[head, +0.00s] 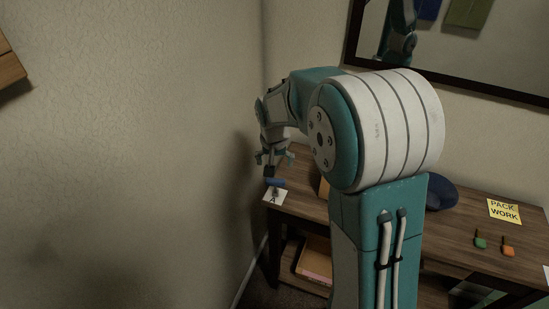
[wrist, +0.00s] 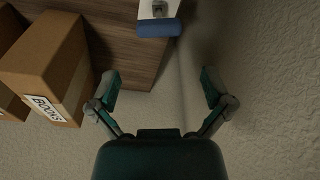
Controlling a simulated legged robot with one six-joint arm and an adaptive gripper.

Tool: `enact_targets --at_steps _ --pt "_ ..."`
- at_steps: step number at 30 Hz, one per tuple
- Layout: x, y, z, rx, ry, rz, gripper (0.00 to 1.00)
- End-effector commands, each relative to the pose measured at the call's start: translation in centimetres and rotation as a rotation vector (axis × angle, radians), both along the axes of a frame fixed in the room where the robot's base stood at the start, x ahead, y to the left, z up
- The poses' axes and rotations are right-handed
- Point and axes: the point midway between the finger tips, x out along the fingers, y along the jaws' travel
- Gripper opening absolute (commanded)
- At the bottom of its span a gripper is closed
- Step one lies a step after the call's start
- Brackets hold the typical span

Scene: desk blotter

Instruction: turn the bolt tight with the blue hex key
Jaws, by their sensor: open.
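The blue hex key (head: 275,183) shows as a blue bar at the desk's left corner, by a white card marked A (head: 275,199). In the wrist view the blue bar (wrist: 158,28) lies across the top, against the white card. A small grey piece on the card (wrist: 159,8), possibly the bolt, is cut by the frame's top edge. Whether the key sits in it I cannot tell. My gripper (head: 274,158) is just above the blue bar in the head view. In the wrist view my gripper (wrist: 160,75) is open and empty, its fingers wide apart, short of the bar.
A cardboard box marked BOOKS (wrist: 45,65) stands to the left in the wrist view. The wall is close on the left. On the desk (head: 388,215) are a dark blue rounded thing (head: 442,195), a yellow PACK WORK note (head: 504,210), and green (head: 480,242) and orange (head: 507,250) pieces.

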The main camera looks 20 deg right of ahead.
Motion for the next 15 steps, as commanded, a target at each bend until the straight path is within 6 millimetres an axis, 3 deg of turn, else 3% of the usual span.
enact_targets --at_steps 9,15 --pt "0.7 -0.3 -5.5 0.000 0.005 0.000 1.00" --pt "1.0 -0.4 -8.0 -0.001 0.004 0.001 1.00"
